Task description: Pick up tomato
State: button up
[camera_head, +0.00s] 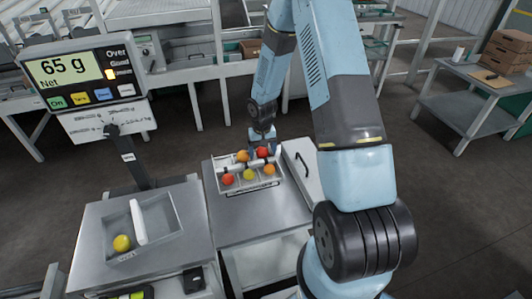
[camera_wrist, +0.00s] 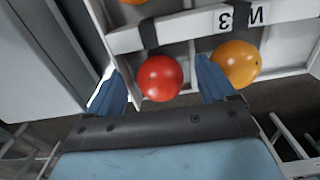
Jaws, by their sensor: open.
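A white divided tray (camera_head: 232,186) on a grey metal cart holds several tomatoes, red, orange and yellow. My gripper (camera_head: 263,146) is over the tray's far right compartment, where a red tomato (camera_head: 262,152) sits. In the wrist view the same red tomato (camera_wrist: 160,78) lies between the two blue fingers of my gripper (camera_wrist: 167,85), which are apart. The tomato shows a gap to the right finger. An orange tomato (camera_wrist: 236,64) is just beyond the right finger, in the neighbouring compartment. I cannot tell whether the finger touches it.
A tray wall with printed marks (camera_wrist: 195,33) crosses the wrist view beyond the tomatoes. A scale (camera_head: 150,240) with a yellow tomato (camera_head: 122,243) stands left of the cart; its display (camera_head: 70,70) reads 65 g. A side table with boxes (camera_head: 495,95) stands at the right.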

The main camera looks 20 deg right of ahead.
jog(key=c, duration=0.8)
jog(key=shift+c, duration=0.2)
